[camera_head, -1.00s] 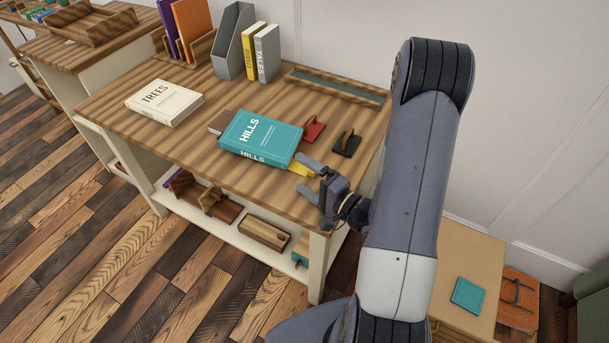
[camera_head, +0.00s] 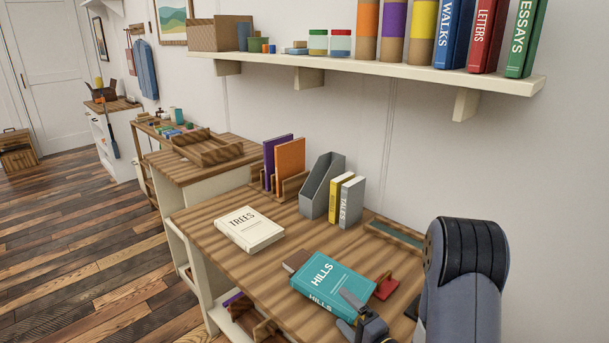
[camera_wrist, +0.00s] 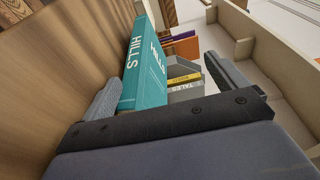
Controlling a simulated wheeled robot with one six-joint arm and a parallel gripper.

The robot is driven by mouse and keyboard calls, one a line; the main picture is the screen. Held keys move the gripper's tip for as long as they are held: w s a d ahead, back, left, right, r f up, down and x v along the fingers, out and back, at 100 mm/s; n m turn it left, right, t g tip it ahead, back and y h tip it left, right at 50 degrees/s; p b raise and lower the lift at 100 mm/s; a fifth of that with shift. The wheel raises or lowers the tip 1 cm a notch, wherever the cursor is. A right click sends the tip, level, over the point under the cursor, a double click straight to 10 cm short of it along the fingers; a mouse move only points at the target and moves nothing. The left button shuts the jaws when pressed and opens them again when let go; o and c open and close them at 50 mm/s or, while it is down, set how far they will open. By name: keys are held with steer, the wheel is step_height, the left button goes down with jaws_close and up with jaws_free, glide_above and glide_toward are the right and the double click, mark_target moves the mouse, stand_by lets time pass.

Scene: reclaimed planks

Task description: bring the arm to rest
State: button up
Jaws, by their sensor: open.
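My gripper (camera_head: 341,308) is open at the lower edge of the head view, with its fingers beside and partly in front of the right end of the teal HILLS book (camera_head: 318,280). Nothing shows between its fingers. The wrist view shows my gripper (camera_wrist: 165,88) with its fingers spread and the teal book (camera_wrist: 145,65) beyond them. I cannot tell whether a finger touches the book. My upper arm rises at the lower right of the head view; the rest is cut off by the frame.
The wooden desk (camera_head: 205,222) holds the white TREES book (camera_head: 250,232), a grey file holder (camera_head: 320,185), upright yellow and grey books and a red-based item (camera_head: 386,287). A wall shelf (camera_head: 400,72) with books runs above. Open floor (camera_head: 80,250) lies left.

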mark_target(332, 306)
steer(key=shift+a+f, duration=0.1)
stand_by(0.3)
steer(key=b+v, duration=0.1)
steer(key=v, duration=0.8)
steer(key=shift+f, duration=0.1)
steer(key=shift+w+a, duration=0.1)
steer(key=shift+w, duration=0.05)
steer(key=p+x, duration=0.1)
steer(key=x, duration=1.3)
steer(key=shift+p, duration=0.3)
steer(key=shift+a, duration=0.1)
